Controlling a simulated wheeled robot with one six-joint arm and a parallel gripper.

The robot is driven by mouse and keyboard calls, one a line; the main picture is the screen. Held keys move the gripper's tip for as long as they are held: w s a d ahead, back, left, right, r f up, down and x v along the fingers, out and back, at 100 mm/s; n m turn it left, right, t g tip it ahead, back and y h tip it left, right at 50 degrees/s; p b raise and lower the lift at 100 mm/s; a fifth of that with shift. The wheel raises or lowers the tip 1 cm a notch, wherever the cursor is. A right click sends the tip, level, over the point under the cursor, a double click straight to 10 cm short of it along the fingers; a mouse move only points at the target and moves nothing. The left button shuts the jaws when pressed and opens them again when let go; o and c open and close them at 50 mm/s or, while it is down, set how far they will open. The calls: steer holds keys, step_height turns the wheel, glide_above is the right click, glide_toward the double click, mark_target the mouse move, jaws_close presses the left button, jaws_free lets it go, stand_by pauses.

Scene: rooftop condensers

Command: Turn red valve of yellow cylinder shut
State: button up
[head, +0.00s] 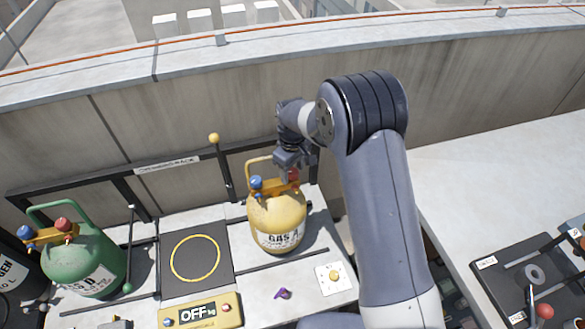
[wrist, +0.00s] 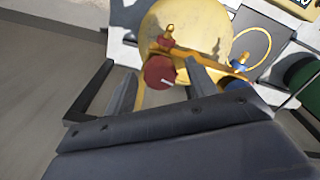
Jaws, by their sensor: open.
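The yellow cylinder (head: 278,222), labelled GAS A, stands upright on the white bench in the head view. Its top carries a blue valve (head: 256,182) on the left and a red valve (head: 293,175) on the right, partly hidden by my gripper (head: 290,160). The blue valve (wrist: 238,64) is to the right in the wrist view.
A green cylinder (head: 85,262) with blue and red valves stands at the left. A scale with a dark plate (head: 196,284) and OFF display (head: 197,312) lies between. A purple item (head: 283,293) and a yellow-knob plate (head: 334,278) lie in front. A black rail (head: 110,170) runs behind.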

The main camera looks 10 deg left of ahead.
steer(key=c, duration=1)
steer(key=shift+o, duration=0.2)
steer(key=shift+m, duration=0.3)
steer(key=m+b, duration=0.2)
steer(key=shift+m, duration=0.4)
steer(key=m+b, duration=0.1)
steer(key=m, duration=0.3)
steer(key=shift+m+b, duration=0.3)
steer(key=shift+b, duration=0.05)
steer(key=m, duration=0.3)
steer(key=shift+m+b, duration=0.3)
steer(key=shift+b, duration=0.1)
steer(key=shift+m+b, duration=0.3)
steer(key=shift+m, duration=1.7)
steer(key=shift+r, duration=0.1)
